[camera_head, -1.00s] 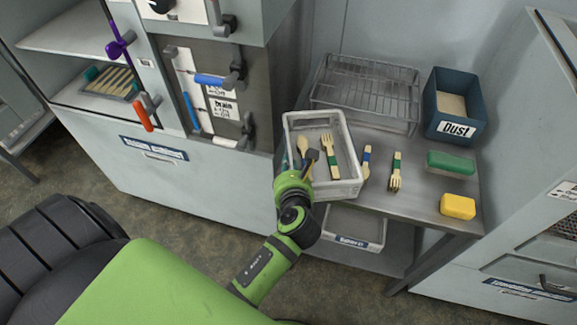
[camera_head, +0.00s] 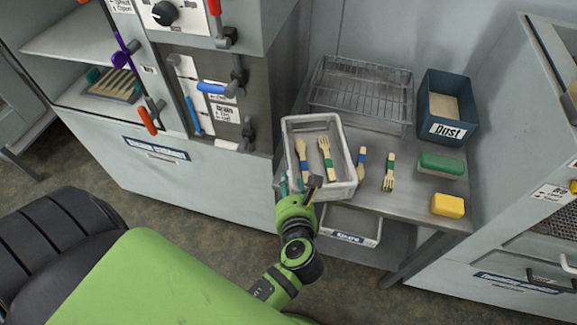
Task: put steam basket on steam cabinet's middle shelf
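A light grey basket (camera_head: 349,161) with wooden cutlery in it sits at the table's left front. A wire-rack basket (camera_head: 330,83) stands behind it; I cannot tell for sure which is the steam basket. My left gripper (camera_head: 312,186) is at the near wall of the grey basket, seen from behind, and its fingers are partly hidden. I cannot tell whether they grip the rim. The cabinet (camera_head: 100,143) at the left, perhaps the steam cabinet, has open shelves; one shelf (camera_head: 75,98) bears a tray of wooden pieces. My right gripper is not in view.
Loose wooden cutlery (camera_head: 389,172), a green block (camera_head: 442,164), a yellow sponge (camera_head: 447,205) and a blue "Dust" bin (camera_head: 447,131) are on the table (camera_head: 415,200). A labelled bin (camera_head: 350,226) is below. Cabinet handles and levers (camera_head: 212,88) stick out at the left.

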